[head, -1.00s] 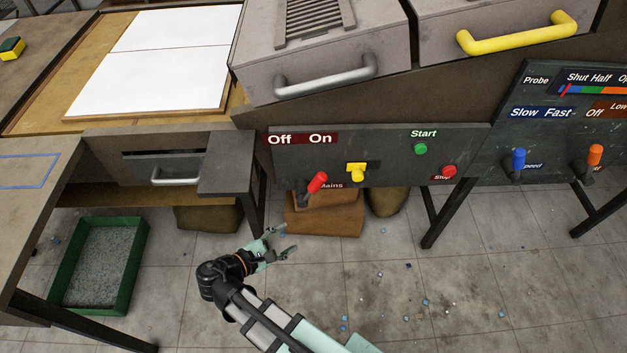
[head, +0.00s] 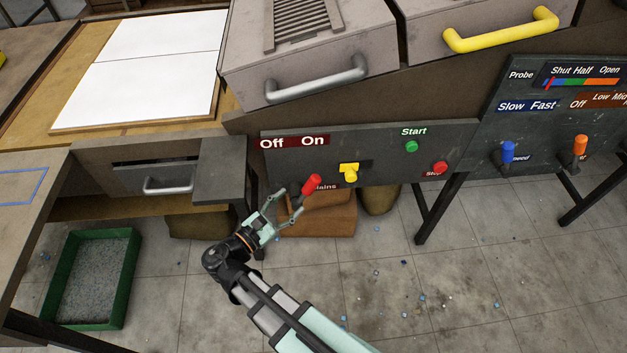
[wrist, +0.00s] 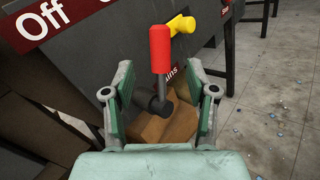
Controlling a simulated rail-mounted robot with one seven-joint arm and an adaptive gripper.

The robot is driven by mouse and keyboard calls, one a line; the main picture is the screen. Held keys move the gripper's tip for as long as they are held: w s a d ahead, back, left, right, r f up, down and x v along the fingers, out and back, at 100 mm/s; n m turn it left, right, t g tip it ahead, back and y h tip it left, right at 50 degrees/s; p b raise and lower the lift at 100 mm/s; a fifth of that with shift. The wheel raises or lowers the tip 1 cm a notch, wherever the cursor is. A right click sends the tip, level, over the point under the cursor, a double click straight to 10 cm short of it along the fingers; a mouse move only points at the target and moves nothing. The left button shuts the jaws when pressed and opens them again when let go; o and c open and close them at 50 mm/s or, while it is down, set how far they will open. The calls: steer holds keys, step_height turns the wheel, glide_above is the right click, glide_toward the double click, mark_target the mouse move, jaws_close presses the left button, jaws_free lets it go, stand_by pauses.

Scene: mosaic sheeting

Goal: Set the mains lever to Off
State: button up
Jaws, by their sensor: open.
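The mains lever has a red grip (head: 311,185) on a grey stem and stands out from the dark panel (head: 375,143), below the "Off On" label (head: 292,142). In the head view its grip leans up and to the right, toward the On side. My gripper (head: 281,207) is open just left of and below the red grip. In the wrist view the lever (wrist: 160,50) stands upright between the two open fingers (wrist: 160,92), with its stem and dark pivot in the gap. I cannot tell whether either finger touches it. The "Mains" label is partly hidden by the lever.
A yellow switch (head: 348,173) sits close to the right of the lever. Green Start (head: 411,146) and red Stop (head: 440,168) buttons are further right. Brown sacks (head: 330,222) lie under the panel. A drawer unit (head: 165,180) and a green tray (head: 125,290) are to the left.

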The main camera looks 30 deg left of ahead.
mark_target(310, 185)
steer(key=w, duration=0.3)
steer(key=w+d, duration=0.1)
steer(key=w, duration=0.6)
steer(key=shift+d+p, duration=0.2)
steer(key=shift+p, duration=0.1)
steer(key=shift+c, duration=0.3)
jaws_close()
